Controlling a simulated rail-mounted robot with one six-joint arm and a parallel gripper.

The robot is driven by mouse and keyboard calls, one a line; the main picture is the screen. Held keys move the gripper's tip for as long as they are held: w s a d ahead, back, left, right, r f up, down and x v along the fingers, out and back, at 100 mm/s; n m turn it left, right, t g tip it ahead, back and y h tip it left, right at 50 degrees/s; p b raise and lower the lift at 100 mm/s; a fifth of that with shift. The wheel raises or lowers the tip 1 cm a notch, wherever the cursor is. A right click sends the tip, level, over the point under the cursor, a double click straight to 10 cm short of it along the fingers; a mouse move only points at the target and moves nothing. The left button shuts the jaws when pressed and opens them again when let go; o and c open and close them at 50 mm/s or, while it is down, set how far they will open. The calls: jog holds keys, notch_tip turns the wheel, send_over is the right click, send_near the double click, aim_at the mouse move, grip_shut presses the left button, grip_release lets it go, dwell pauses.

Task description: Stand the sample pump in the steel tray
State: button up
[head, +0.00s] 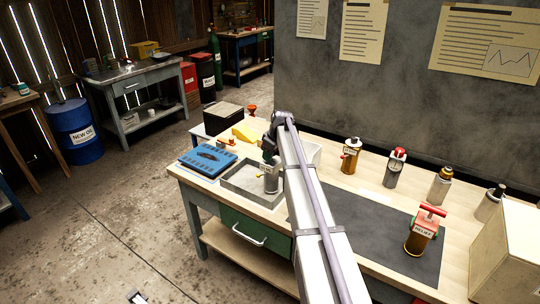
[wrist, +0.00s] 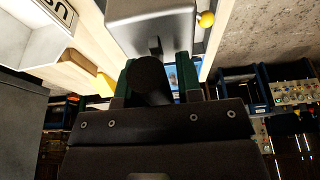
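The sample pump (head: 271,179), a grey cylinder with a white label, is upright inside the steel tray (head: 229,188), near its right side. Its lower part is within the tray walls; I cannot see clearly whether its base touches the floor. My gripper (head: 269,154) is right at the pump's top. In the wrist view, the green fingers of my gripper (wrist: 155,80) are on both sides of the pump's dark round top (wrist: 150,79). A narrow gap shows beside the right finger, so the fingers look open around it.
A blue case (head: 207,158) lies left of the tray. A white bin (head: 309,152) is behind my arm. Several bottle-like pumps stand along the back, including an amber one (head: 350,157). A red-handled amber unit (head: 422,235) stands on the dark mat (head: 375,228).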

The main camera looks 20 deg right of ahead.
jog(key=shift+o, duration=1.2)
jog(key=p+v, duration=1.2)
jog(key=shift+r, duration=0.3)
jog(key=shift+f, duration=0.1)
jog(key=s+a+m+g, duration=0.1)
jog(key=s+a+m, duration=0.1)
jog(key=s+a, duration=0.6)
jog(key=s+a+f+m+g+h+b, duration=0.1)
jog(key=s+a+m, duration=0.1)
jog(key=s+a, duration=0.7)
jog(key=s+a+f+m, duration=0.1)
jog(key=s+a, duration=0.7)
jog(key=s, duration=1)
jog(key=shift+a+f+m+g+h+b, duration=0.3)
jog(key=shift+m+g+h+b, duration=0.1)
jog(key=shift+m, duration=0.3)
